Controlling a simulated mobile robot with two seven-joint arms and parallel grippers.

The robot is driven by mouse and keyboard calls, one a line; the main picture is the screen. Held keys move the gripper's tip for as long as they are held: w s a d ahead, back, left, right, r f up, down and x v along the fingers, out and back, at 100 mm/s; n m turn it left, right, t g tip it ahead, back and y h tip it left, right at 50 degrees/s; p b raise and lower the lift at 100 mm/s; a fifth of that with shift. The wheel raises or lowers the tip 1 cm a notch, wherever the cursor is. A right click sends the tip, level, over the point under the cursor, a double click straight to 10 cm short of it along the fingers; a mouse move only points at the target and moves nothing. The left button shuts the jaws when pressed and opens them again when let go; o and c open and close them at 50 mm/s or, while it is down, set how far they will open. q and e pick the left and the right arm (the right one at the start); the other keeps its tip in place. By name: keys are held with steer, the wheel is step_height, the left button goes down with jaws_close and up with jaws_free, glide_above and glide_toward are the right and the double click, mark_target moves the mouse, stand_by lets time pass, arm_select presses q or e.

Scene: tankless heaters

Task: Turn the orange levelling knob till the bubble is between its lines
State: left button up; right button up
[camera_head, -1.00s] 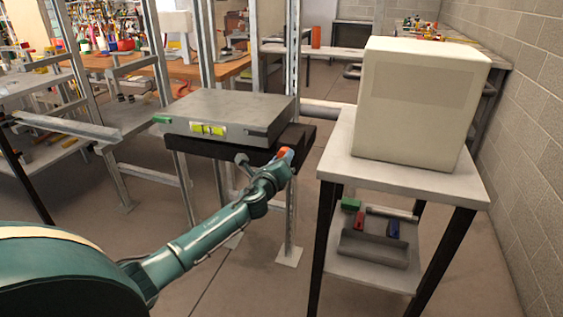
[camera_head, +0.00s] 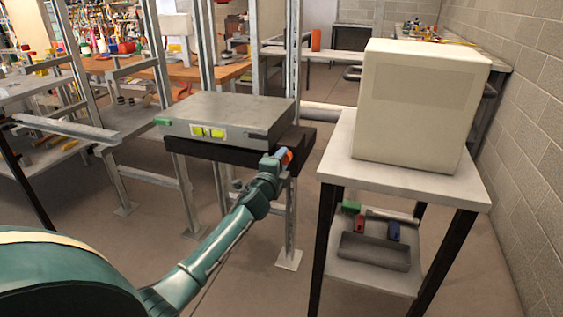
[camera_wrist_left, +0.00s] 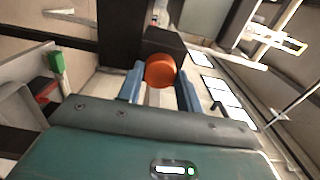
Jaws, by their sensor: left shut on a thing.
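The orange levelling knob (camera_head: 288,155) is at the right front corner of a grey flat box (camera_head: 230,112). My left gripper (camera_head: 281,157) is at the knob. In the left wrist view the round orange knob (camera_wrist_left: 159,71) sits between the two blue fingers of my left gripper (camera_wrist_left: 160,88), which is shut on it. The yellow level window (camera_head: 207,132) is on the box's front face. It shows yellow patches with dark marks, but the bubble's exact place against its lines is too small to tell. My right gripper is not in view.
The box rests on a black shelf (camera_head: 222,151) fixed to metal uprights. To the right, a table (camera_head: 400,178) carries a large cream box (camera_head: 415,105). Its lower shelf holds a grey tray (camera_head: 375,251) and small coloured items. Open floor lies in front.

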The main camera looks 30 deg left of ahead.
arm_select(q)
steer(key=n+p, duration=0.2)
steer(key=n, duration=0.7)
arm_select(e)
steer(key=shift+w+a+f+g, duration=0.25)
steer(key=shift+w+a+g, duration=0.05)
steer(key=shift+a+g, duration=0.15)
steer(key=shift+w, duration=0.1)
arm_select(q)
steer(key=o, duration=1)
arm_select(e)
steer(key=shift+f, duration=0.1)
